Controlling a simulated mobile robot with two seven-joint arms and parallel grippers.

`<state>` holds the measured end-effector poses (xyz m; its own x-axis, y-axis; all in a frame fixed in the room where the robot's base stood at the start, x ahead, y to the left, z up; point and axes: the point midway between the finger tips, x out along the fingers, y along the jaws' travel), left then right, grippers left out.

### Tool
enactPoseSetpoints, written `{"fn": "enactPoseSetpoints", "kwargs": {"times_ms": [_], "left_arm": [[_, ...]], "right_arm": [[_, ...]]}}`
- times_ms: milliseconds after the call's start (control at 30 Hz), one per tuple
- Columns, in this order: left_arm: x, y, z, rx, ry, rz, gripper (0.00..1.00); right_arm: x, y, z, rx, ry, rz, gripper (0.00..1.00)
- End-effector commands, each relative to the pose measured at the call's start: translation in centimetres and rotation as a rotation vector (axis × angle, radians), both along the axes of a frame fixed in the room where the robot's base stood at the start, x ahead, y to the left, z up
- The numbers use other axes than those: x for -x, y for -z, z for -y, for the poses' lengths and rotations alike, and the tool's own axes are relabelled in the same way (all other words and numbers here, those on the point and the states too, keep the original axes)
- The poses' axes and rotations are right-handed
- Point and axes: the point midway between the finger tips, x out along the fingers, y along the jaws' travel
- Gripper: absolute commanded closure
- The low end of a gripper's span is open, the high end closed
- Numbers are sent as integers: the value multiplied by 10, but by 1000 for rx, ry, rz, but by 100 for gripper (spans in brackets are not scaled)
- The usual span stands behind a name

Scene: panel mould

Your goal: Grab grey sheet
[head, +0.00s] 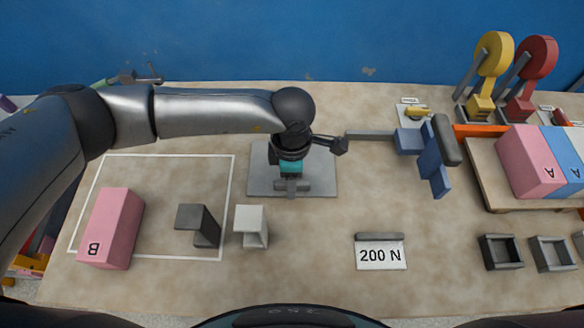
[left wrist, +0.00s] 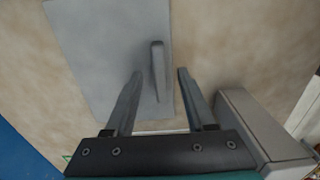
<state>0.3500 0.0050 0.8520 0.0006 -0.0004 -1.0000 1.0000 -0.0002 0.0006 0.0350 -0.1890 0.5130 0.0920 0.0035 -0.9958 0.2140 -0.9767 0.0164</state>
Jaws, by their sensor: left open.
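The grey sheet (head: 323,182) lies flat on the table in the middle of the head view, with a raised grey bar handle on it. My left gripper (head: 291,187) is over the sheet, pointing down, and hides part of it. In the left wrist view the sheet (left wrist: 105,45) fills the upper left and its handle (left wrist: 158,72) shows between the two open fingers of my left gripper (left wrist: 160,72). The fingers look apart from the handle on both sides. My right gripper is not in view.
A pink block B (head: 112,228), a dark grey block (head: 197,224) and a white block (head: 251,225) stand at the left front. A 200 N sign (head: 381,255) is front right. A blue clamp-like piece (head: 432,160) stands right of the sheet. Bare table lies in front of the sheet.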

Motion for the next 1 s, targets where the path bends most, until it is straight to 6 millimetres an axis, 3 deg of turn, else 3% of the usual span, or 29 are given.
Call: {"fn": "enactPoseSetpoints", "kwargs": {"times_ms": [133, 600, 1000], "left_arm": [[0, 0, 0, 0, 0, 0, 47], [0, -1, 0, 0, 0, 0, 100], [0, -1, 0, 0, 0, 0, 100]], "right_arm": [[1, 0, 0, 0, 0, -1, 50], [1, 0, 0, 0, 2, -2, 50], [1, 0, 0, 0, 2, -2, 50]]}}
